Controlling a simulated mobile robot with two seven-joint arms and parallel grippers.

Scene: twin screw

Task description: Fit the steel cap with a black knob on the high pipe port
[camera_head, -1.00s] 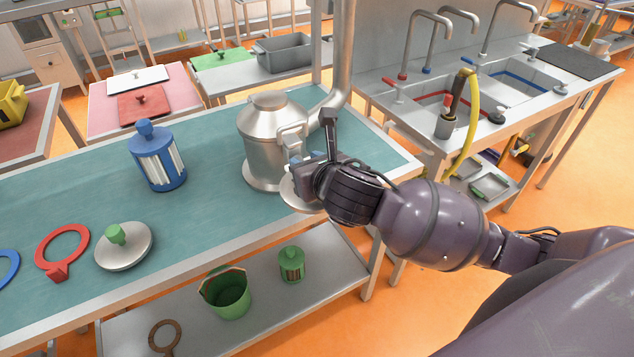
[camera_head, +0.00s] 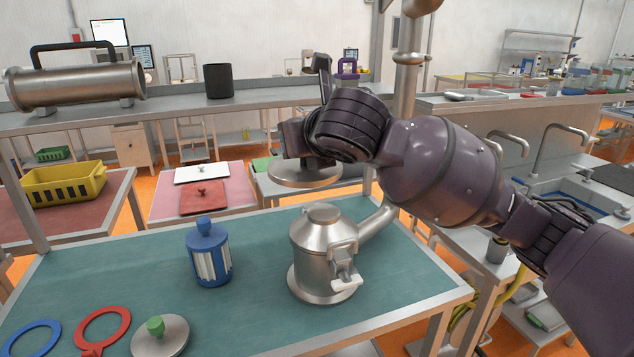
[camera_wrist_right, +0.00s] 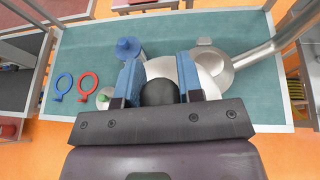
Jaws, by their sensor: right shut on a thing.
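My right gripper (camera_wrist_right: 159,88) is shut on the black knob (camera_wrist_right: 159,93) of the steel cap (camera_wrist_right: 208,80), its blue fingers on either side of the knob. In the head view the steel cap (camera_head: 306,176) hangs roughly level under my right gripper, in the air above and behind the steel vessel (camera_head: 322,255). The fingers are largely hidden there by the wrist. A steel pipe (camera_head: 405,85) rises from the vessel's right side to the top of the view, behind my arm. Its upper end is cut off, so I cannot make out the high port clearly. My left gripper is not in view.
On the teal table (camera_head: 130,265) stand a blue canister (camera_head: 209,255), a red ring (camera_head: 102,312), a blue ring (camera_head: 30,325) and a steel lid with a green knob (camera_head: 160,338). A high shelf (camera_head: 180,116) crosses behind. Sinks are at the right.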

